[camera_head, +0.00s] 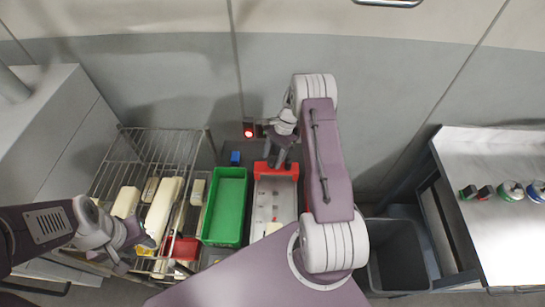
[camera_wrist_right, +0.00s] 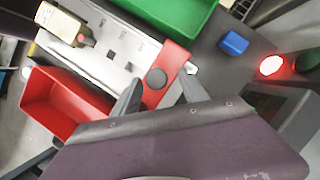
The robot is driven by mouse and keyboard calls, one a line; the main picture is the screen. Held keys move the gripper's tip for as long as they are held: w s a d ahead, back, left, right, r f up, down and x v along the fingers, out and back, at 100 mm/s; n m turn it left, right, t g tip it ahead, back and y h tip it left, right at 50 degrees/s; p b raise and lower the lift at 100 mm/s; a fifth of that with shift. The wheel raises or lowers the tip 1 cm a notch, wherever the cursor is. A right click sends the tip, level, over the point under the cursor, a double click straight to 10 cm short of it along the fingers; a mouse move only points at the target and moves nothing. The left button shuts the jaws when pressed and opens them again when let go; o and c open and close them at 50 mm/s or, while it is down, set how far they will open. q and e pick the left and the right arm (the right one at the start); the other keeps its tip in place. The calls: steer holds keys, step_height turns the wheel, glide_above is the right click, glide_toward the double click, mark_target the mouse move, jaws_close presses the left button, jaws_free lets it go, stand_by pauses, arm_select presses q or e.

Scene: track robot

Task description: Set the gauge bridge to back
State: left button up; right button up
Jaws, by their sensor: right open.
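The likely gauge bridge is a red crosspiece with a dark grey round knob (camera_wrist_right: 157,78), at one end of a pale slotted plate (camera_wrist_right: 100,50) in the right wrist view. In the head view the red crosspiece (camera_head: 276,169) lies at the far end of the plate (camera_head: 274,203). My right gripper (camera_wrist_right: 160,92) is open, its fingers appearing either side of the knob; I cannot tell whether they touch it. In the head view my right gripper (camera_head: 276,156) is over the red end. My left gripper (camera_head: 146,242) is at the wire rack; its jaw opening is unclear.
A green bin (camera_head: 226,203) stands left of the plate, and a blue block (camera_head: 235,158) lies behind it. A red lamp (camera_head: 249,131) glows at the back. A red bin (camera_wrist_right: 70,100) flanks the plate. The wire rack (camera_head: 150,145) holds pale blocks. A grey bin (camera_head: 398,258) stands right.

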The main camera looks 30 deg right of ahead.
steer(key=shift+d+r, duration=0.15)
steer(key=shift+r, duration=0.05)
steer(key=b+v, duration=0.3)
steer(key=v, duration=0.5)
steer(key=shift+r, duration=0.3)
steer(key=shift+d, duration=0.1)
